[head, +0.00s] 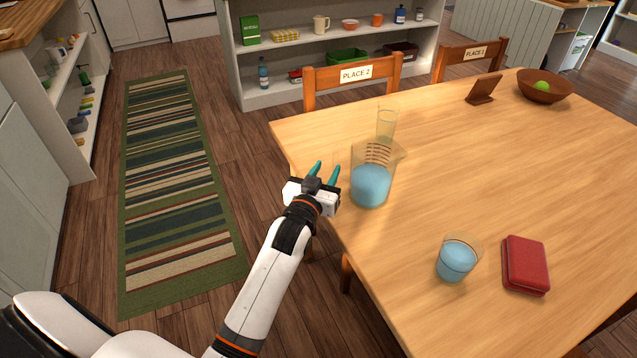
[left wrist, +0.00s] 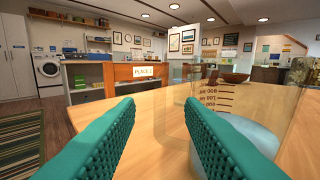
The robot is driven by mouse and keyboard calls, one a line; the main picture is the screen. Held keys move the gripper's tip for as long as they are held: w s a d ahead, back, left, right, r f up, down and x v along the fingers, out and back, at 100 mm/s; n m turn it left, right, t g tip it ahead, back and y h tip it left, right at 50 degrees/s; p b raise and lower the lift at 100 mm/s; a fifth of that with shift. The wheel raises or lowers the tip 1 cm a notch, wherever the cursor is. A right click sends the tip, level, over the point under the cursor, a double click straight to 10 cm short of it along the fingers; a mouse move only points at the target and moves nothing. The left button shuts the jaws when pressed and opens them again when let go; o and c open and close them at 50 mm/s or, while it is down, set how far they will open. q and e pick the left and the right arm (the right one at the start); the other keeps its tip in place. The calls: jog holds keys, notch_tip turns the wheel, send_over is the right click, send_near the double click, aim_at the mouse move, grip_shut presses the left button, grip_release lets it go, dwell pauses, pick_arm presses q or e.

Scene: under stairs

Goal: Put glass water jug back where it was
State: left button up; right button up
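The glass water jug (head: 371,183) stands upright on the wooden table (head: 450,205) near its left edge, with blue water in its lower part. My left gripper (head: 325,169) is just left of the jug, at the table's edge. Its teal fingers are apart with nothing between them. In the left wrist view, the jug (left wrist: 240,108) is at the right, partly hidden behind the right finger. Whether that finger touches the jug, I cannot tell. My right gripper is not in view.
An empty tall glass (head: 387,120) stands just behind the jug. A tumbler of blue water (head: 457,259) and a red case (head: 526,264) are nearer on the table. A brown stand (head: 484,89) and wooden bowl (head: 544,86) stand farther back. The table's middle is clear.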

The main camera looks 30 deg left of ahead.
pick_arm(q)
jog(key=s, duration=0.4)
jog(key=shift+s+d, duration=0.3)
jog(key=shift+s, duration=0.1)
jog(key=shift+f, duration=0.1)
jog(key=s+d+f+m+g+h, duration=0.15)
jog(key=s+f+g, duration=0.3)
jog(key=s, duration=0.45)
jog(key=s+d+f+m+g, duration=0.15)
jog(key=s+f+g, duration=0.3)
jog(key=s, duration=0.55)
jog(key=s+d+f+g+h, duration=0.1)
jog(key=s+d+f+g, duration=0.3)
jog(key=s, duration=0.5)
notch_tip(320, 180, down, 21)
jog(key=s+a+g+p, duration=0.1)
jog(key=g+p, duration=0.2)
jog(key=p, duration=0.1)
jog(key=s+a+f+g+p, duration=0.1)
jog(key=s+a+f+p, duration=0.2)
jog(key=s+f, duration=1.1)
jog(key=shift+s+m+y, duration=0.35)
jog(key=shift+s+m, duration=0.05)
jog(key=shift+s, duration=0.8)
